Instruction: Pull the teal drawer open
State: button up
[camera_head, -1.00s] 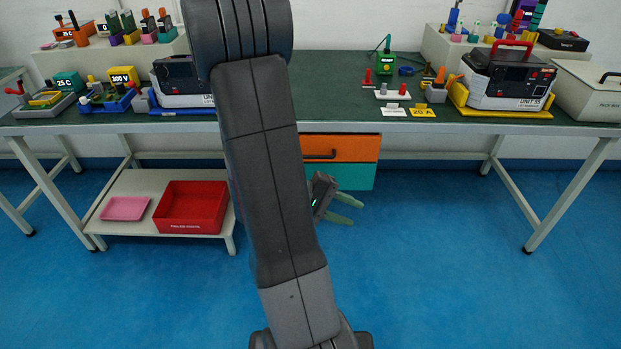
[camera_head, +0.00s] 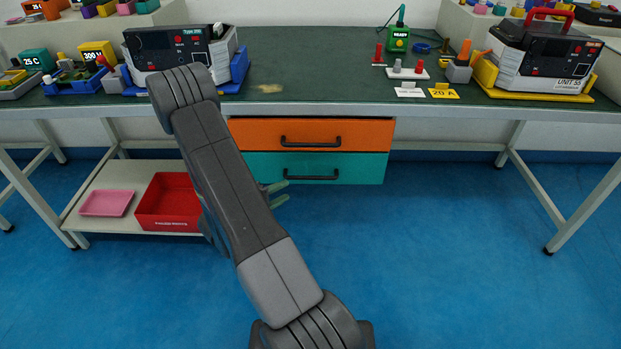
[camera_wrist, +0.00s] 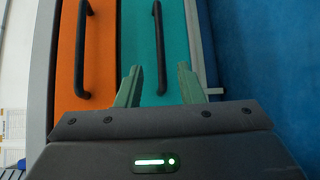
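The teal drawer (camera_head: 345,168) is closed beneath the orange drawer (camera_head: 350,133) under the bench, with a black bar handle (camera_head: 310,176) across its front. My gripper (camera_head: 277,192) shows green fingertips just left of that handle in the head view; my arm hides the rest of it. In the wrist view the picture is turned sideways. The teal drawer's front (camera_wrist: 143,40) fills the middle, and its handle (camera_wrist: 159,50) lies between and beyond my two spread green fingers (camera_wrist: 159,85). The fingers are open and do not appear to touch the handle.
The orange drawer's handle (camera_wrist: 82,50) is beside the teal one. A low shelf at left holds a red bin (camera_head: 168,205) and a pink tray (camera_head: 106,203). The bench top (camera_head: 310,70) carries instruments. The blue floor (camera_head: 430,270) before the drawers is clear.

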aim_at(308, 179)
jog(key=b+x, duration=0.1)
jog(key=x, duration=1.1)
jog(key=shift+d, duration=0.1)
grip_shut()
